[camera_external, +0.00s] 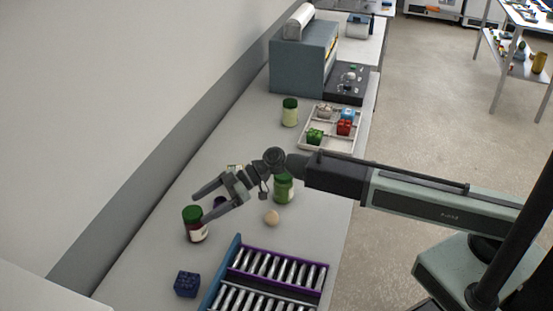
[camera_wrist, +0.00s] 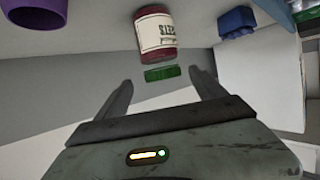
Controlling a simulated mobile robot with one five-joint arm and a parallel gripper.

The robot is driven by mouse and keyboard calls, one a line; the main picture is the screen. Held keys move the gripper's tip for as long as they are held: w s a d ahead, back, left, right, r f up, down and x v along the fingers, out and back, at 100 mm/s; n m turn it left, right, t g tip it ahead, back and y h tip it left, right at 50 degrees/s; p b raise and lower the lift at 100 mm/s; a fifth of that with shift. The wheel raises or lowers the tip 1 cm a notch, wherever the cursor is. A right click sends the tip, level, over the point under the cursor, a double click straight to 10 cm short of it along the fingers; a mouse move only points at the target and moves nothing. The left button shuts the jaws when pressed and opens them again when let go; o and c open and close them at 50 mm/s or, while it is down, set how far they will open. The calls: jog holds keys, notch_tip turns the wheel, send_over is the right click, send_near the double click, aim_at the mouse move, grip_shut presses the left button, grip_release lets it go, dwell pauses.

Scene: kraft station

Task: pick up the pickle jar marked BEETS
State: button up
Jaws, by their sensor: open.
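The dark red BEETS jar (camera_external: 195,229) with a green lid stands upright on the bench at the left of the external view. In the wrist view the jar (camera_wrist: 155,36) appears upside down, and its pale label shows part of the word, ending in "ETS". Its green lid (camera_wrist: 162,73) shows between my fingertips in the picture. My gripper (camera_external: 199,207) is open and empty, with its fingers reaching toward the jar's lid. In the wrist view my gripper (camera_wrist: 161,78) has both fingers apart. I cannot tell whether a finger touches the jar.
A purple object (camera_external: 219,202) is close beside the jar, partly behind my gripper. A blue block (camera_external: 187,284) and a tube rack (camera_external: 234,252) are nearer the front. A green jar (camera_external: 283,188), a round tan object (camera_external: 271,218), another jar (camera_external: 289,112) and a tray (camera_external: 343,145) stand farther right.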

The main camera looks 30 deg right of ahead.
aim_at(192, 216)
jog(key=b+x, duration=0.1)
jog(key=x, duration=0.4)
jog(key=shift+s+f+b, duration=0.15)
jog(key=shift+s+b, duration=0.05)
jog(key=shift+b, duration=0.2)
jog(key=shift+d, duration=0.15)
jog(key=shift+c, duration=0.7)
grip_shut()
notch_tip(192, 216, up, 10)
jog(key=p, duration=1)
jog(key=shift+r, duration=0.25)
jog(key=shift+f, duration=0.15)
